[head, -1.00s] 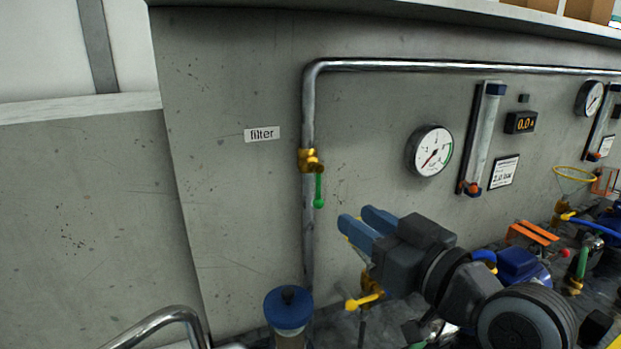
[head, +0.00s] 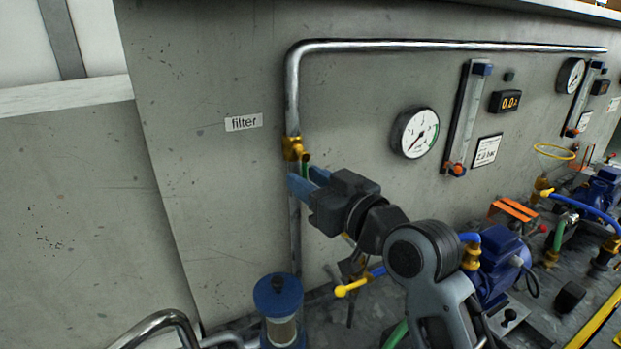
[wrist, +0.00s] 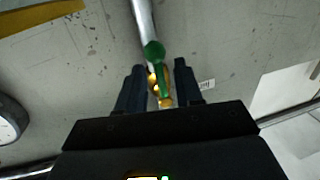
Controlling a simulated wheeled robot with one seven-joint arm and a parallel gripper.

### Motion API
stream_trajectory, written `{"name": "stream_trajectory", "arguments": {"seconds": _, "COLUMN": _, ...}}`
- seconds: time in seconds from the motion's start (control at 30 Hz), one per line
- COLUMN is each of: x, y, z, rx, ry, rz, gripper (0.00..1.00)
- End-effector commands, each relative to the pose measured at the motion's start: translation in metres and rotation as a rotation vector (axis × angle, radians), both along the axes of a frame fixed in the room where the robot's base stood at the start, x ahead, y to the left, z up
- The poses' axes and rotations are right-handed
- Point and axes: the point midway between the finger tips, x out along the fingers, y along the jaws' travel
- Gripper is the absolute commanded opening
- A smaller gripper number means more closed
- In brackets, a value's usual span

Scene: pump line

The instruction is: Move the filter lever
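The filter valve (head: 293,148) is a brass body on the vertical steel pipe, beside the white "filter" label (head: 243,122). Its green lever hangs down from it and is mostly hidden behind my gripper (head: 306,180) in the head view. In the wrist view the green lever (wrist: 157,65) shows between the two blue fingers of my gripper (wrist: 158,78). The fingers are open, with a gap on both sides of the lever. The brass valve body (wrist: 164,100) shows behind it, near the gripper's palm.
A round gauge (head: 414,132) and a flow tube (head: 467,118) are on the wall to the right. A blue-capped filter housing (head: 278,296) stands below. A yellow-handled valve (head: 352,287) and blue pumps (head: 492,262) stand low to the right. The wall left of the label is clear.

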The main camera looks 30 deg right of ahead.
Motion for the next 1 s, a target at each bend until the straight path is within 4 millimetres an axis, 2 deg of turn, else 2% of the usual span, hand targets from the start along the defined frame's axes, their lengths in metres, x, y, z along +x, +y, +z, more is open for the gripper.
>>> {"name": "stream_trajectory", "arguments": {"seconds": 0.17, "x": -0.0001, "y": 0.0001, "z": -0.0001, "rx": 0.000, "ry": 0.000, "rz": 0.000, "gripper": 0.34}}
{"name": "stream_trajectory", "arguments": {"seconds": 0.53, "x": -0.0004, "y": -0.0002, "z": 0.0000, "rx": 0.000, "ry": 0.000, "rz": 0.000, "gripper": 0.00}}
{"name": "stream_trajectory", "arguments": {"seconds": 1.0, "x": -0.0005, "y": -0.0001, "z": 0.0000, "rx": 0.000, "ry": 0.000, "rz": 0.000, "gripper": 0.00}}
